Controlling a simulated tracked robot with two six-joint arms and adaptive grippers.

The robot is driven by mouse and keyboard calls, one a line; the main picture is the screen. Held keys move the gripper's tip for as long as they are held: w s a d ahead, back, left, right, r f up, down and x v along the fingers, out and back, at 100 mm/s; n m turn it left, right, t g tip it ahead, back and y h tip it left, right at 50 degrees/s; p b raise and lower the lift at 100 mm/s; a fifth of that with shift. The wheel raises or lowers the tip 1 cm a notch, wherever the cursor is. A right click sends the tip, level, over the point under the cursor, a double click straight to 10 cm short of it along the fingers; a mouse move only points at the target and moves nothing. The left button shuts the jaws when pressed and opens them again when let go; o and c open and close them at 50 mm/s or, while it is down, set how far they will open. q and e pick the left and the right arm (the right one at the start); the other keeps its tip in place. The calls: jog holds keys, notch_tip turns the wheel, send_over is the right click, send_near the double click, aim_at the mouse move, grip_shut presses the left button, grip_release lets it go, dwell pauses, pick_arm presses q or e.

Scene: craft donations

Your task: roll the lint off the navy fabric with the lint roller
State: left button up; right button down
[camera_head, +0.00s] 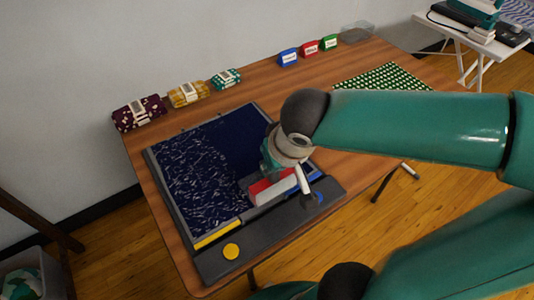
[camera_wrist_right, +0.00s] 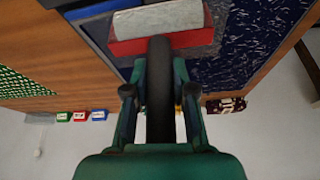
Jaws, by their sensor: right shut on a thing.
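The navy fabric (camera_head: 232,140) lies flat in a grey-edged frame on the wooden table. White lint (camera_head: 195,180) covers its left and front-left part; the back-right part looks plain navy. My right gripper (camera_wrist_right: 160,88) is shut on the dark handle of the lint roller, over the front-right part of the fabric. The lint roller (camera_head: 275,188) has a red part and a pale grey roll, at the fabric's front edge; it also shows in the wrist view (camera_wrist_right: 160,20). Whether the roll touches the fabric cannot be told. My left gripper is not in view.
A dark front ledge (camera_head: 225,262) carries a yellow disc (camera_head: 231,251). Folded fabric bundles (camera_head: 188,94) and small blue, red and green packs (camera_head: 309,48) line the back edge. A green dotted mat (camera_head: 385,80) lies right. A clear box (camera_head: 357,32) stands at the far corner.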

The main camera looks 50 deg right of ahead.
jog(key=shift+s, duration=0.25)
jog(key=shift+r, duration=0.1)
notch_tip(320, 180, up, 5)
jog(key=p, duration=0.4)
jog(key=shift+w+a, duration=0.1)
jog(key=shift+w, duration=0.05)
